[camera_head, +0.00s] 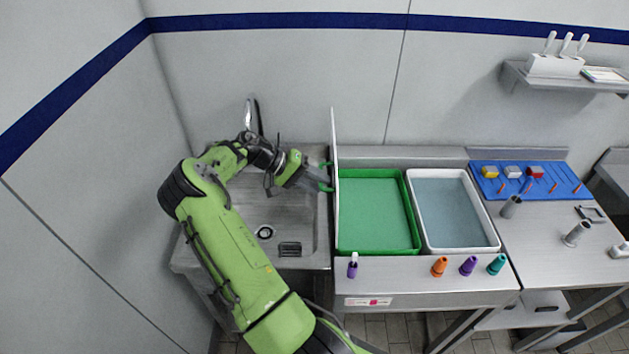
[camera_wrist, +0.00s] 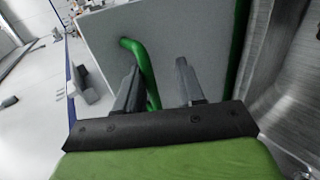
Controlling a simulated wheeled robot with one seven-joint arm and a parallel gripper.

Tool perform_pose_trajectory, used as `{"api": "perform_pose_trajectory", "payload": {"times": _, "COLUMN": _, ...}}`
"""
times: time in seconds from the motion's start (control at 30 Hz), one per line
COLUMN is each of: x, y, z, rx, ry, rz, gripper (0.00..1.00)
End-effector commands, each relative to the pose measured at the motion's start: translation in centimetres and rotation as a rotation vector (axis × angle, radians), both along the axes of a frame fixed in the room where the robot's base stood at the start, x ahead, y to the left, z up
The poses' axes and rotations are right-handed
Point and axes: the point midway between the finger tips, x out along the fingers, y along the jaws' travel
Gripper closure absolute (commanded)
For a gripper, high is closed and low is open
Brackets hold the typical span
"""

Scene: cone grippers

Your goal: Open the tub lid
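The green tub (camera_head: 411,232) stands uncovered on the steel counter, its flat green inside showing. Its lid (camera_head: 335,150) stands upright along the tub's left edge, seen nearly edge-on as a thin pale panel. In the wrist view the lid (camera_wrist: 185,35) is a grey panel with a green bar handle (camera_wrist: 143,62). My gripper (camera_head: 318,179) is left of the lid, over the sink, at the handle. In the wrist view my gripper's fingers (camera_wrist: 160,80) are apart, with the handle running between them, close to the left finger. Contact with the handle is unclear.
A white tub (camera_head: 493,235) of water stands right of the green one. Purple (camera_head: 352,268), orange (camera_head: 439,266) and teal (camera_head: 497,264) cones line the front edge. The sink (camera_head: 255,222) lies beneath my arm. A blue board (camera_head: 550,190) is at the right.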

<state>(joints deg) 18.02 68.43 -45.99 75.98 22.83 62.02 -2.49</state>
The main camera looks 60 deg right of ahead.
Motion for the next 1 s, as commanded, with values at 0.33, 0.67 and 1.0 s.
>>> {"api": "perform_pose_trajectory", "payload": {"times": 0.33, "x": 5.2, "y": 2.5, "z": 3.8, "rx": -0.005, "ry": -0.002, "rz": 0.006, "gripper": 0.62}}
{"api": "perform_pose_trajectory", "payload": {"times": 0.67, "x": 10.8, "y": 5.3, "z": 8.3, "rx": -0.001, "ry": -0.001, "rz": 0.002, "gripper": 0.62}}
{"api": "perform_pose_trajectory", "payload": {"times": 1.0, "x": 11.6, "y": 5.8, "z": 8.8, "rx": 0.002, "ry": 0.001, "rz": -0.001, "gripper": 0.62}}
